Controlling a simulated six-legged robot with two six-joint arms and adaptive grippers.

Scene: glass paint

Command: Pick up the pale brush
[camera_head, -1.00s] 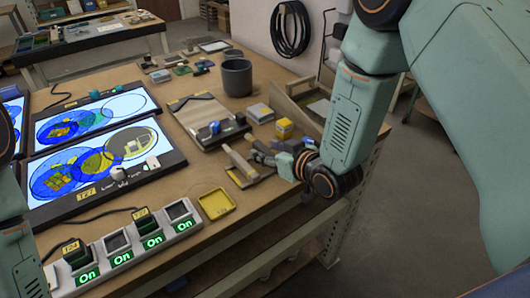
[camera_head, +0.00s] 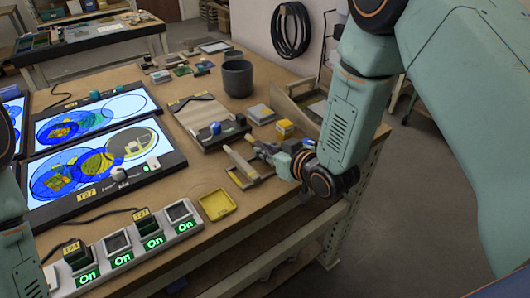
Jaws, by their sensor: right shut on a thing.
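The pale brush (camera_head: 239,161) is a light, slim bar near the right edge of the wooden table, above a small yellow-edged holder (camera_head: 237,181). My right gripper (camera_head: 254,152) comes in from the right and is shut on the brush, its dark fingers partly hiding it. I cannot tell whether the brush is clear of the holder. My left arm shows only at the left edge, and its gripper is out of view.
Behind the gripper are a yellow block (camera_head: 284,128), a grey box (camera_head: 260,114) and a dark cup (camera_head: 237,78). A yellow tray (camera_head: 215,205) lies in front. Glowing panels (camera_head: 105,165) and a switch strip (camera_head: 120,246) fill the left side.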

